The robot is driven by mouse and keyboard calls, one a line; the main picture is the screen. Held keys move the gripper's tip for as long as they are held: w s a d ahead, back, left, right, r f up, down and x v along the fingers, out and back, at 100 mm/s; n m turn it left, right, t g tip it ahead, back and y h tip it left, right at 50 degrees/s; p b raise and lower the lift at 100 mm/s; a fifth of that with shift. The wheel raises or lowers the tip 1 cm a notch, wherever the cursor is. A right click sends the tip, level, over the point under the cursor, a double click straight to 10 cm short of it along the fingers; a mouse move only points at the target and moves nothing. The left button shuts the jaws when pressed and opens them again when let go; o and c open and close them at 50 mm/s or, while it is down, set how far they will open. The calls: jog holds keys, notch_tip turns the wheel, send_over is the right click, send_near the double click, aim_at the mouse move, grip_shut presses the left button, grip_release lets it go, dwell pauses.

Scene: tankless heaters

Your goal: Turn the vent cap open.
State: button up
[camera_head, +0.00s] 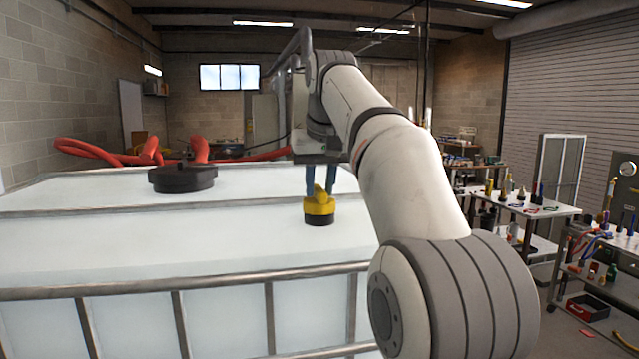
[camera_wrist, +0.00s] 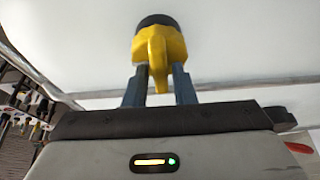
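The vent cap (camera_head: 319,207) is yellow with a raised grip ridge and a black base. It stands upright on the flat top of the white tank (camera_head: 240,232). In the wrist view the yellow cap (camera_wrist: 160,48) is at the top centre, its ridge pointing toward my gripper. My gripper (camera_head: 319,190) is above the cap, fingers pointing down. In the wrist view the two blue-grey fingers of my gripper (camera_wrist: 160,70) stand on either side of the ridge, with narrow gaps showing beside it. Contact at the fingertips is hard to tell.
A larger black lid (camera_head: 183,179) sits on the tank to the left. Red hoses (camera_head: 150,153) lie behind the tank. A metal rail (camera_head: 175,288) runs along the tank's near edge. Tool tables (camera_head: 530,208) stand at the right. The tank top around the cap is clear.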

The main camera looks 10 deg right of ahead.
grip_shut()
jog(key=shift+r, duration=0.1)
jog(key=n+p, duration=0.1)
jog(key=n+y+p, duration=0.1)
jog(key=n+p, duration=0.1)
jog(key=shift+d+r+n, duration=0.1)
jog(key=shift+r+n, duration=0.05)
jog(key=shift+n, duration=0.15)
jog(key=n+y+p, duration=0.1)
jog(key=n, duration=0.1)
jog(key=n+g+y+p, duration=0.1)
jog(key=n+p, duration=0.1)
jog(key=shift+w+d+n+p, duration=0.1)
jog(key=shift+n+p, duration=0.2)
jog(key=n+p, duration=0.2)
jog(key=n+g+y+p, duration=0.1)
jog(key=n+p, duration=0.1)
jog(key=n, duration=0.1)
jog(key=shift+w+d+g, duration=0.1)
jog(key=shift+w+g, duration=0.05)
jog(key=shift+g, duration=0.15)
jog(key=shift+w+n+g+p, duration=0.1)
jog(key=shift+n+g+p, duration=0.85)
jog(key=shift+n, duration=1.35)
